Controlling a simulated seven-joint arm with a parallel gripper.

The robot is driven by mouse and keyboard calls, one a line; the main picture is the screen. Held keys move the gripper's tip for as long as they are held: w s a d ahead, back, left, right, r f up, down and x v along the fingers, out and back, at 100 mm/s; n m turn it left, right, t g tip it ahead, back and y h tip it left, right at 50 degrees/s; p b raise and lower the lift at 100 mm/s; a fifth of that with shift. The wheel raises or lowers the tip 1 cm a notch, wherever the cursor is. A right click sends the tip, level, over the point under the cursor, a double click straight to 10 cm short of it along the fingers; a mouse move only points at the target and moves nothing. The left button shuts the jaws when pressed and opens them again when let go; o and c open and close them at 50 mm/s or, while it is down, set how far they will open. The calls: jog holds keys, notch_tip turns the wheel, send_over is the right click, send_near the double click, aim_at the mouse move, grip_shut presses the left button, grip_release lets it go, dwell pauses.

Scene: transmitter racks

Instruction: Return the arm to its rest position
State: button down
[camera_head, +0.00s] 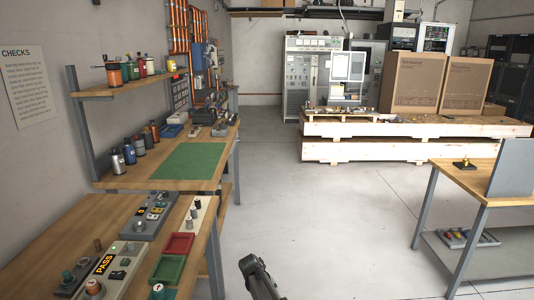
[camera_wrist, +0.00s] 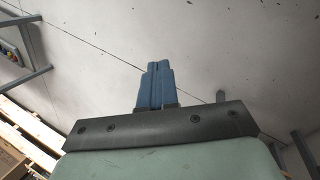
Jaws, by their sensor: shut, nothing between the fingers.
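My gripper (camera_wrist: 158,66) shows in the wrist view as two blue fingers pressed together, with nothing between them. Behind the fingers are a dark bar and a pale green housing of mine. The fingers stand out against the grey concrete floor (camera_wrist: 235,55) and touch nothing that I can see. In the head view a dark part of my arm shows at the bottom middle, over open floor to the right of the near workbench (camera_head: 75,222). The fingertips cannot be made out in the head view.
The near bench holds a panel with a PASS label (camera_head: 105,263), a red tray (camera_head: 178,244) and a green tray (camera_head: 167,268). A green mat (camera_head: 188,161) lies farther back. A right-hand table (camera_head: 468,178) and pallets with boxes (camera_head: 415,82) border clear floor.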

jog(key=s+d+f+m+g+y, duration=0.1)
jog(key=s+d+f, duration=0.35)
jog(key=s, duration=0.35)
jog(key=s+d+f+m+g, duration=0.1)
jog(key=s+d+f+g, duration=0.15)
jog(key=s+f, duration=0.4)
jog(key=s+d+f+y, duration=0.1)
jog(key=s+d+f, duration=0.35)
jog(key=s, duration=0.35)
jog(key=s+d+f+m+g+y, duration=0.1)
jog(key=s+d+f+m+g, duration=0.1)
jog(key=s, duration=1.1)
jog(key=s+d+f+m+g+y, duration=0.1)
jog(key=s+d+f+g, duration=0.1)
jog(key=s, duration=1.2)
jog(key=shift+s+d+m, duration=0.2)
jog(key=shift+d+m, duration=0.1)
jog(key=shift+m, duration=0.1)
